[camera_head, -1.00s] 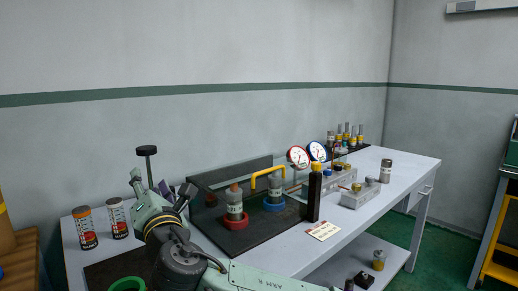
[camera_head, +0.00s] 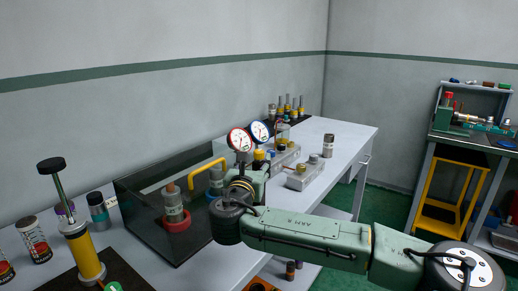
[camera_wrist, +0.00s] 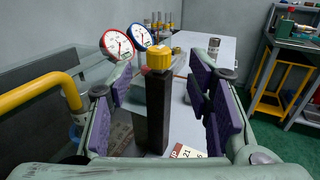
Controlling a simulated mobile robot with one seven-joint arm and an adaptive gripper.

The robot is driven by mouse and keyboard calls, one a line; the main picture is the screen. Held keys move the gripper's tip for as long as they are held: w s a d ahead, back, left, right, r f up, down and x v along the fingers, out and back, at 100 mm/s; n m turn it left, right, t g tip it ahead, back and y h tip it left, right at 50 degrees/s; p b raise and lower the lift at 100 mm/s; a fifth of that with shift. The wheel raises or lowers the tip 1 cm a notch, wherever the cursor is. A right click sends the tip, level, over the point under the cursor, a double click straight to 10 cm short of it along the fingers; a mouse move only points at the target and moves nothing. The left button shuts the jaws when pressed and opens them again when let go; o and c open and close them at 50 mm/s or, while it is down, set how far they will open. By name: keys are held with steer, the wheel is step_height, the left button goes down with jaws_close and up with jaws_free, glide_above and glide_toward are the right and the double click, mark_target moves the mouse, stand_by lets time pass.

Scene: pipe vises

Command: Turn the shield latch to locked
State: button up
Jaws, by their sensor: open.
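A black upright post with a yellow cap (camera_wrist: 158,58), which looks like the shield latch, stands on the bench in the wrist view. In the head view only its yellow cap (camera_head: 259,155) shows behind my gripper (camera_head: 252,178). In the wrist view my gripper (camera_wrist: 160,82) is open, its purple pads on either side of the post. Nothing is held; whether the post is fully between the pads is unclear. The dark, see-through shield box (camera_head: 142,212) with a yellow handle (camera_head: 207,171) is left of my gripper. The latch's turn position cannot be read.
Red-rimmed (camera_head: 239,140) and blue-rimmed (camera_head: 259,132) gauges stand behind the post. A metal block (camera_head: 303,177) and a grey canister (camera_head: 328,145) are to the right. A hand pump (camera_head: 85,255) is at the left. A printed card (camera_wrist: 187,152) lies by the post.

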mark_target(258, 154)
steer(key=w, duration=0.2)
steer(key=w+d+p, duration=0.1)
steer(key=w, duration=0.2)
steer(key=w+p, duration=0.1)
steer(key=w, duration=0.1)
steer(key=shift+w+d, duration=0.15)
steer(key=shift+w, duration=0.1)
steer(key=shift+c, duration=0.2)
jaws_close()
